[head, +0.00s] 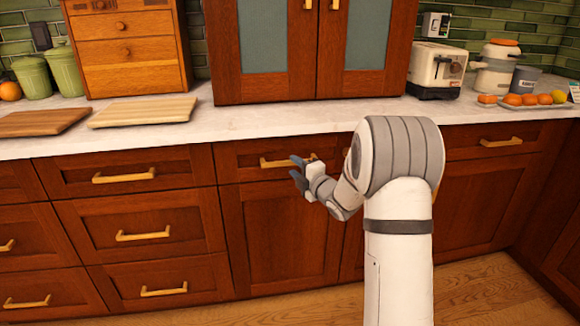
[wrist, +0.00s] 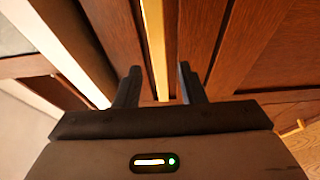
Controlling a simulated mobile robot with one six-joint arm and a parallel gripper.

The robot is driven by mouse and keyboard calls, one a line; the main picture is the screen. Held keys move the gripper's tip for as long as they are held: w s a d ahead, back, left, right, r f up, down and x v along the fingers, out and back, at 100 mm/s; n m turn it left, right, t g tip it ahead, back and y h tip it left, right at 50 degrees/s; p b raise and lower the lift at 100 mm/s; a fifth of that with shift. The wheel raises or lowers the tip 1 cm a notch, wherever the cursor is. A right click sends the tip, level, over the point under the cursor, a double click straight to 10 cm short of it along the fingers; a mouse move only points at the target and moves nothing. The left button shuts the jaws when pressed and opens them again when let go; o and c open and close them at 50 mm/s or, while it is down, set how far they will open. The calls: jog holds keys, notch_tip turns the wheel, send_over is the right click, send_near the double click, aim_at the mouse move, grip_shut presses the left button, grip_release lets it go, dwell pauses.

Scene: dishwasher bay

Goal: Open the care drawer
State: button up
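A closed wooden drawer (head: 236,160) under the counter in the middle of the head view has a brass bar handle (head: 272,163). No label shows to tell whether it is the care drawer. My gripper (head: 296,168) is at the right part of this handle. In the wrist view my gripper (wrist: 159,69) is open, with one dark finger on each side of the brass handle (wrist: 153,45). A gap shows between the handle and each finger. The arm hides part of the cabinet front to the right.
More closed drawers (head: 125,178) with brass handles line the left. The counter (head: 250,119) above holds cutting boards (head: 142,111), a wall-side cabinet (head: 310,90), a toaster-like appliance (head: 436,70) and a fruit tray (head: 530,108). Wooden floor (head: 480,290) is clear at lower right.

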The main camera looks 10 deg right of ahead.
aim_at(291, 164)
jog(key=shift+x, duration=1.9)
grip_shut()
